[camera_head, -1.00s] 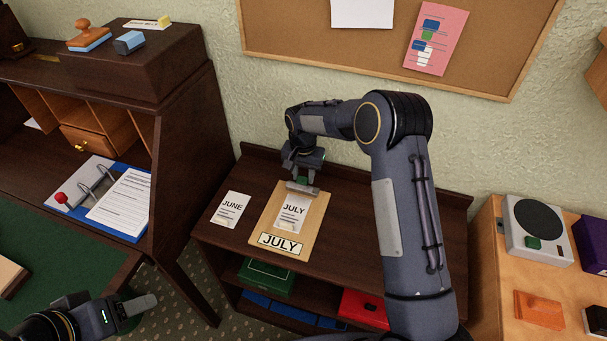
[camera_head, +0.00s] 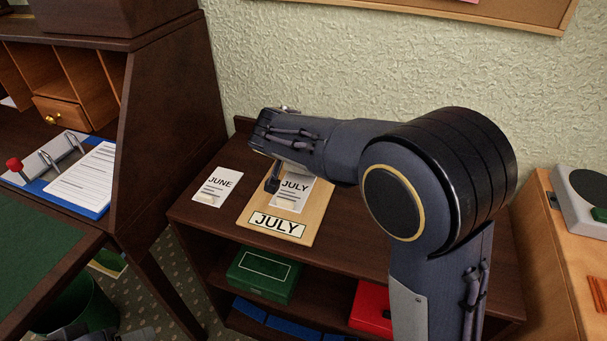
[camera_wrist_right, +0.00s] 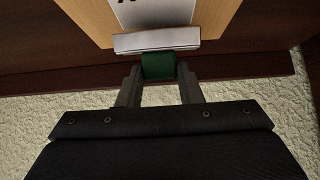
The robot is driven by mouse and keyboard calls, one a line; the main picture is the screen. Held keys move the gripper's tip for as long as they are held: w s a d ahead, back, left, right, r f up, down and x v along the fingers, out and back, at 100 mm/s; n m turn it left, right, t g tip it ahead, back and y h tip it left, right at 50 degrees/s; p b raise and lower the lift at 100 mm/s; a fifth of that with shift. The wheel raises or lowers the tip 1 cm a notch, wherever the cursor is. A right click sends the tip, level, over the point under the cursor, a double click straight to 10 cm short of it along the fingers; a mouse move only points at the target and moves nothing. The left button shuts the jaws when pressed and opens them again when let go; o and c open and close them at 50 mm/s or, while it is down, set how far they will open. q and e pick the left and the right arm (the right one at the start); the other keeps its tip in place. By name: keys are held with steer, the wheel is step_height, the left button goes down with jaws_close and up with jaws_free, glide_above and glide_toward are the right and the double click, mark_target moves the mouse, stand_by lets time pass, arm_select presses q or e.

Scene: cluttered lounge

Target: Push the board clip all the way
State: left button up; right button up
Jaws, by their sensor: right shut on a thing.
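The wooden clipboard (camera_head: 313,222) lies on the dark shelf top, with a JULY label near its front edge and a JULY paper (camera_head: 291,194) on it. In the right wrist view, the pale metal board clip (camera_wrist_right: 157,41) crosses the board's end, with a green tab (camera_wrist_right: 159,65) behind it. My right gripper (camera_wrist_right: 160,77) is shut on the green tab. In the head view my right arm hides the clip and most of that gripper. Only a piece of my left gripper (camera_head: 82,333) shows at the bottom left edge; its fingers cannot be read.
A JUNE paper (camera_head: 217,187) lies left of the board. The wall (camera_wrist_right: 40,128) is close behind the shelf. A desk with a blue binder (camera_head: 97,207) stands left. Green (camera_head: 263,273) and red (camera_head: 369,308) boxes sit on the shelf below.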

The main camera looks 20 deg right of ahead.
steer(key=shift+s+a+f+t+h+b, duration=0.2)
steer(key=shift+f+t+h+b, duration=0.3)
steer(key=shift+b, duration=1.95)
steer(key=shift+s+a+f+t+h+b, duration=0.25)
steer(key=shift+t+b, duration=0.45)
steer(key=shift+b, duration=1.7)
steer(key=shift+s+a+f+t+h+b, duration=0.15)
steer(key=shift+t+h+b, duration=0.4)
steer(key=shift+b, duration=1.9)
steer(key=shift+s+d+r+t+b, duration=0.15)
steer(key=shift+r+t+b, duration=0.1)
steer(key=shift+b, duration=0.55)
steer(key=o, duration=1)
steer(key=p+v, duration=0.2)
steer(key=v, duration=0.5)
steer(key=shift+s+a+r, duration=0.1)
steer(key=shift+s+a, duration=0.2)
